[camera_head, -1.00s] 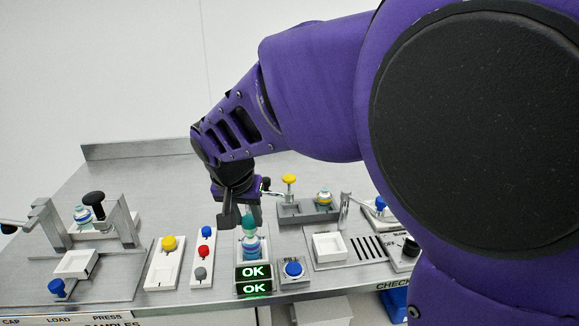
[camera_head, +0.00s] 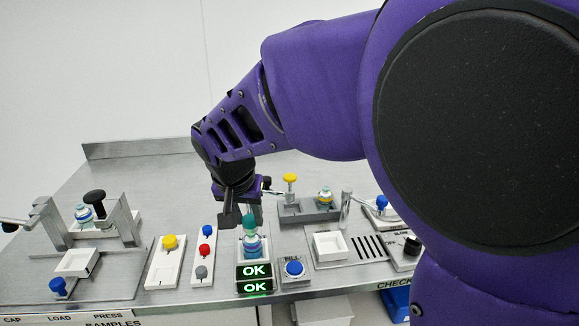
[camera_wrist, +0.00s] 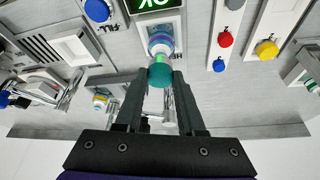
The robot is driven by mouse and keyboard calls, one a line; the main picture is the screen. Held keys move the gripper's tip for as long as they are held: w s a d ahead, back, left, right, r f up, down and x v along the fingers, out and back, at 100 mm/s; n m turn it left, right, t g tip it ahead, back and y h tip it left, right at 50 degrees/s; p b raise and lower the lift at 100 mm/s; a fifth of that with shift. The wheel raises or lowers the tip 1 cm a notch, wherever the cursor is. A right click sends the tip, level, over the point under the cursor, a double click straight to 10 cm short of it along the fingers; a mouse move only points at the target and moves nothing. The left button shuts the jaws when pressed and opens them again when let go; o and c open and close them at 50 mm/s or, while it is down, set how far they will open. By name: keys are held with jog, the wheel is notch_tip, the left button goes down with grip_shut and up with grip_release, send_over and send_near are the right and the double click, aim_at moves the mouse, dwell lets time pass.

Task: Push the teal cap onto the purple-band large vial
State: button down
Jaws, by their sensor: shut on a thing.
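My gripper (camera_wrist: 160,76) is shut on the teal cap (camera_wrist: 160,74), which shows between the fingertips in the wrist view. My gripper (camera_head: 248,207) points down in the head view, with the teal cap (camera_head: 250,221) at its tips. The large vial (camera_head: 251,245) stands upright in a white holder directly below the cap. In the wrist view the vial (camera_wrist: 160,42) shows bluish and pale purple bands and lines up with the cap. The cap is at the vial's neck; I cannot tell how far it is seated.
Green OK displays (camera_head: 254,271) sit in front of the vial. Behind stands a grey rack (camera_head: 306,212) with another vial (camera_head: 325,196).

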jog(key=shift+f, duration=0.85)
dwell(0.8)
jog(key=shift+c, duration=2.2)
grip_release()
jog(key=shift+r, duration=0.15)
